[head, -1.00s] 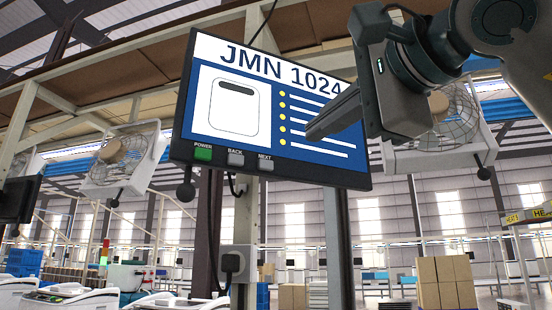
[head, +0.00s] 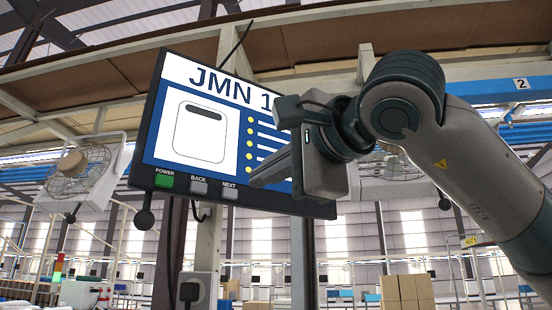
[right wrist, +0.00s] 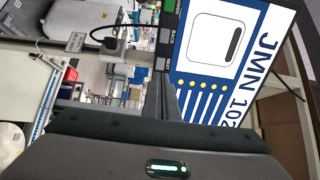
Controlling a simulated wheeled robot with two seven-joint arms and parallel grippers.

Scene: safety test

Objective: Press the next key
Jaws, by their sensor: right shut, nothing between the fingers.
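A tilted monitor (head: 170,150) shows "JMN 10…" and a blue panel with a white picture. Along its lower bezel are a green POWER key (head: 163,181), a grey BACK key (head: 198,188) and a grey NEXT key (head: 230,193). My right gripper (head: 252,181) is shut and empty, its fingertips just right of and slightly above the NEXT key in the head view. Whether they touch the screen cannot be told. In the right wrist view the fingers (right wrist: 160,98) point toward the NEXT label, the monitor appearing turned sideways. My left gripper is not in view.
The monitor hangs from a beam frame (head: 290,85). A fan (head: 85,170) is at the left and another (head: 390,170) stands behind my right arm. A socket box (head: 198,290) with a plug is below the monitor. Boxes (head: 405,290) stand far behind.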

